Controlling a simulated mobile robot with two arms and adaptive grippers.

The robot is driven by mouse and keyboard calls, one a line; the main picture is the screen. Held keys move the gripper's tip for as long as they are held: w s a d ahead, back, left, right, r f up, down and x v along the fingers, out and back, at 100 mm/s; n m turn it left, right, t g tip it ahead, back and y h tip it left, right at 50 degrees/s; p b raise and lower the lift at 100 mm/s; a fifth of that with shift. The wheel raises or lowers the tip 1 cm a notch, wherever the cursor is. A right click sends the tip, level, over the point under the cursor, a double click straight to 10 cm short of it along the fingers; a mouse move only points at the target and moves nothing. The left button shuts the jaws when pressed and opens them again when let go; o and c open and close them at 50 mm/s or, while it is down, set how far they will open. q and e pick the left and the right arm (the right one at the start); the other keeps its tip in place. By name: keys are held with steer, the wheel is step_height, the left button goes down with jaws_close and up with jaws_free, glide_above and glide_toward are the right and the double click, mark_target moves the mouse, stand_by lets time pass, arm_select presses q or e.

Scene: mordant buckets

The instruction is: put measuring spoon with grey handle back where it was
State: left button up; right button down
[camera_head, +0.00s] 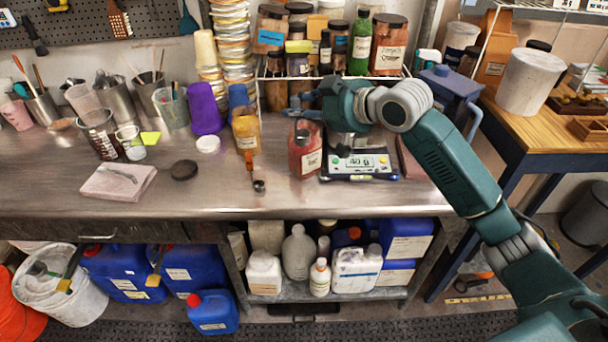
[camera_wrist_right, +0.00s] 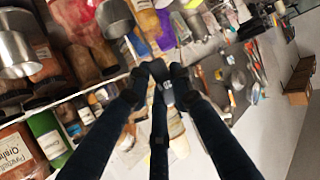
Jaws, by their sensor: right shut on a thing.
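My right gripper (camera_head: 303,108) is above the bench, level with the upper jars and just over an open red powder jar (camera_head: 304,152). In the right wrist view its fingers (camera_wrist_right: 164,74) close together on a small grey piece (camera_wrist_right: 166,92), which looks like the handle of the grey-handled measuring spoon. The spoon's bowl cannot be made out clearly. Another measuring spoon with an orange handle (camera_head: 251,163) lies on the bench left of the red jar. My left gripper is not in view.
A scale (camera_head: 360,162) carries a metal cup (camera_head: 346,141) right of the red jar. An orange jar (camera_head: 245,132) and purple cup (camera_head: 203,110) stand left. Shelf jars (camera_head: 388,45) crowd behind the gripper. The front of the steel bench (camera_head: 210,192) is mostly clear.

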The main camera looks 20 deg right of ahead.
glide_above(300, 146)
steer(key=f, duration=0.5)
steer(key=shift+w+f+p, duration=0.1)
steer(key=shift+w+p, duration=0.25)
steer(key=shift+w, duration=0.05)
step_height(300, 146, down, 6)
steer(key=shift+s+f+p, duration=0.1)
steer(key=shift+f+p, duration=0.1)
steer(key=shift+p, duration=0.25)
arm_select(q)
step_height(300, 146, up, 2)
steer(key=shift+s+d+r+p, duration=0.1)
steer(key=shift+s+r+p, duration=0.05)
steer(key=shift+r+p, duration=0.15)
arm_select(e)
step_height(300, 146, down, 5)
steer(key=shift+r, duration=0.1)
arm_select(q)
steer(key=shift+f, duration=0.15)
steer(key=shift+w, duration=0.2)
arm_select(e)
steer(key=c, duration=1.5)
jaws_free()
steer(key=shift+f, duration=0.2)
steer(key=shift+c, duration=0.2)
